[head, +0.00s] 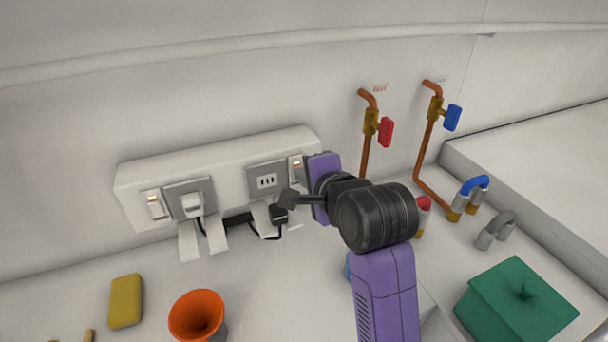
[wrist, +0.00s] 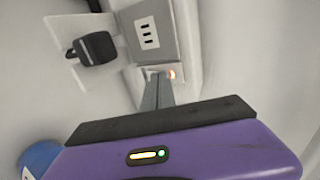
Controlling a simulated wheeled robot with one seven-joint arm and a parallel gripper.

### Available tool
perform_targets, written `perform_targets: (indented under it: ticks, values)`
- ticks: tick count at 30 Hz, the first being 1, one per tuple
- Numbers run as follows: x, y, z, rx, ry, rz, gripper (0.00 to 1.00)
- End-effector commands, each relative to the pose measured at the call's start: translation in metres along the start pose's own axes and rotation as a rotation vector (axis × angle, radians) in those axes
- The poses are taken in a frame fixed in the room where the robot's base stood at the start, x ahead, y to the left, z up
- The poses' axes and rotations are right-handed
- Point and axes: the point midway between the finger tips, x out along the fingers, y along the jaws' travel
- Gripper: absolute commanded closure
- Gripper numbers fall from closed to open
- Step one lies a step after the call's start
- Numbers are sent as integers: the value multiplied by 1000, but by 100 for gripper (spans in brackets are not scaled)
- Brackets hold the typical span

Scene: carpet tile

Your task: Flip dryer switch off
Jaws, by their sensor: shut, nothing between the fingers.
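A white socket box (head: 225,160) on the wall carries two rocker switches. The left switch (head: 155,205) has a small lit lamp and sits beside a socket with a white plug (head: 192,203). The right switch (head: 297,168) also has a lit lamp and sits beside an empty socket (head: 267,181). No readable label shows which is the dryer's. My gripper (wrist: 158,82) is shut and empty, its tips at or just in front of the right switch (wrist: 171,73) in the wrist view; contact cannot be told.
A black plug (head: 279,214) and white tags hang below the box. Copper pipes with a red valve (head: 386,132) and blue valve (head: 453,117) are right of my arm. A yellow sponge (head: 125,301), orange funnel (head: 197,315) and green box (head: 515,305) stand in front.

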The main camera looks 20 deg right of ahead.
Motion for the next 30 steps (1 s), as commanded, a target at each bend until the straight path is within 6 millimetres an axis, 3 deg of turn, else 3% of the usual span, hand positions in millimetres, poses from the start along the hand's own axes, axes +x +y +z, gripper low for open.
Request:
perform_targets:
  ticks: [2, 30]
  values:
    - [3, -8, 0, 0, 1, -1, 100]
    - [-4, -18, 0, 0, 0, 0, 100]
